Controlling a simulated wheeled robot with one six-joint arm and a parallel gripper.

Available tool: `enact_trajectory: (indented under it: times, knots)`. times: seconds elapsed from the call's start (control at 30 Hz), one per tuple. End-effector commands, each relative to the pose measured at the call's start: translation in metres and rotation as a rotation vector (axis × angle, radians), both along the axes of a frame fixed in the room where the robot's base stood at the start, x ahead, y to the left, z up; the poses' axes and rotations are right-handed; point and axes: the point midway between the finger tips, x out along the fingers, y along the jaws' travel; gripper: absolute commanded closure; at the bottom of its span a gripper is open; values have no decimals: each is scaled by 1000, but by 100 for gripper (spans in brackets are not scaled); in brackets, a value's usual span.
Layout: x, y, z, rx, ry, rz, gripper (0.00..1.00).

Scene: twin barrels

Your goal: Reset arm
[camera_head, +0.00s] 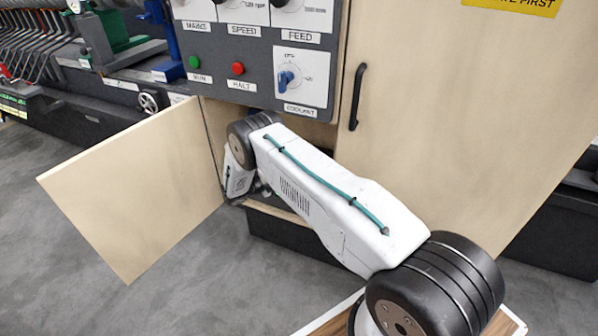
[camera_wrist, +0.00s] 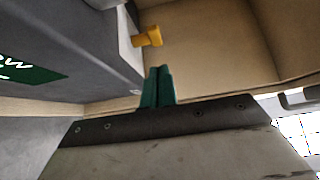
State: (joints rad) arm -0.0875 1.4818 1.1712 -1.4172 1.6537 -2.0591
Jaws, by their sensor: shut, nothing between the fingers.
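My arm reaches from the lower right of the head view into the open lower compartment of the machine cabinet (camera_head: 222,120). Its wrist end is at the compartment's opening, and the fingertips are hidden there. In the wrist view my gripper (camera_wrist: 158,72) shows as two green fingers pressed together, with nothing between them. A yellow knob or tap (camera_wrist: 148,38) sticks out from a grey box (camera_wrist: 75,50) just above and left of the fingertips, apart from them.
The compartment's wooden door (camera_head: 135,190) stands open to the left of my arm. A control panel (camera_head: 250,60) with buttons and knobs is above. A closed tall door (camera_head: 460,110) with a black handle (camera_head: 357,97) is to the right. Grey floor is clear at lower left.

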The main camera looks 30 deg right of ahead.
Motion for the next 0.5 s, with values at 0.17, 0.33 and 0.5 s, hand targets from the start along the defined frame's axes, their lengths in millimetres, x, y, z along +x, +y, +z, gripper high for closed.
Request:
enact_trajectory:
  times: [0.17,0.33,0.5]
  knots:
    - [4,19,0,0,0,0,100]
    - [5,23,0,-1,1,-1,100]
    - [5,23,-1,-3,-64,1,100]
